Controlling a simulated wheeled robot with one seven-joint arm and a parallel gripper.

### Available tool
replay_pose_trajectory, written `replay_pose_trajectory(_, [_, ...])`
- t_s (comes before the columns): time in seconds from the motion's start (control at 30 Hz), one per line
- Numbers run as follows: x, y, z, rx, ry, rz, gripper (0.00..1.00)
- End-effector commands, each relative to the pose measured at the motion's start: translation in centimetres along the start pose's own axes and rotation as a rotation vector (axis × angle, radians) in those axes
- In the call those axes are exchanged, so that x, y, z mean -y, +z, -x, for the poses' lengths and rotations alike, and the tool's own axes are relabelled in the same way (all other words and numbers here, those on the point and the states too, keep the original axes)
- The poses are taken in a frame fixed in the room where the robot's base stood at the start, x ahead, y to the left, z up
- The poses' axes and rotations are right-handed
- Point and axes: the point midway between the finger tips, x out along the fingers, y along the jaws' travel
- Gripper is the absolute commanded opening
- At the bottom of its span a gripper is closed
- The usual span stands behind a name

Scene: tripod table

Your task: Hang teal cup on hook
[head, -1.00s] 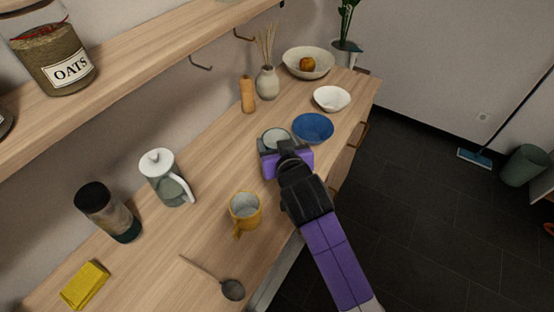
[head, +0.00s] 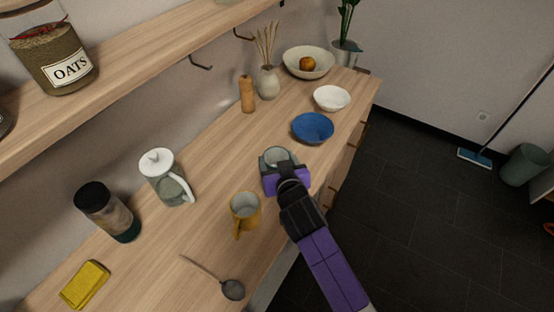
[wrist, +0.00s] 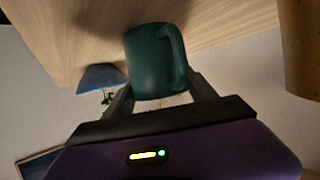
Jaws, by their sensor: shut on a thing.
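The teal cup (wrist: 155,62) is between the two fingers of my gripper (wrist: 160,95) in the wrist view, with its handle on the right side. My gripper is shut on the cup. In the head view, the cup's pale open top (head: 279,156) shows just beyond my gripper (head: 284,176), over the front half of the counter; most of its body is hidden. I cannot tell its height above the wood. Two dark hooks hang under the shelf at the upper left: a nearer one (head: 201,63) and a farther one (head: 243,35). Both hooks are empty.
The wooden counter (head: 215,160) holds a yellow mug (head: 245,208) close to my gripper's left, a white-lidded pot (head: 166,178), a dark-lidded jar (head: 108,212) and a ladle (head: 232,290). A blue bowl (head: 313,128) lies beyond the cup. The shelf (head: 130,65) overhangs the back.

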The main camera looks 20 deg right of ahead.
Motion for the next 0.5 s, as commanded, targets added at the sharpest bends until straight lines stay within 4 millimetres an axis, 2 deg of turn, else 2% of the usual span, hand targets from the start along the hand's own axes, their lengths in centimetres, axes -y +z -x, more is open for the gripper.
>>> replay_pose_trajectory(0.03, [-0.01, 0.19, -0.08, 0.0, 0.0, 0.0, 0.67])
replay_pose_trajectory(0.13, [-0.01, 0.09, -0.04, 0.0, 0.0, 0.0, 0.87])
replay_pose_trajectory(0.5, [0.0, -0.17, 0.06, 0.0, 0.0, 0.0, 0.87])
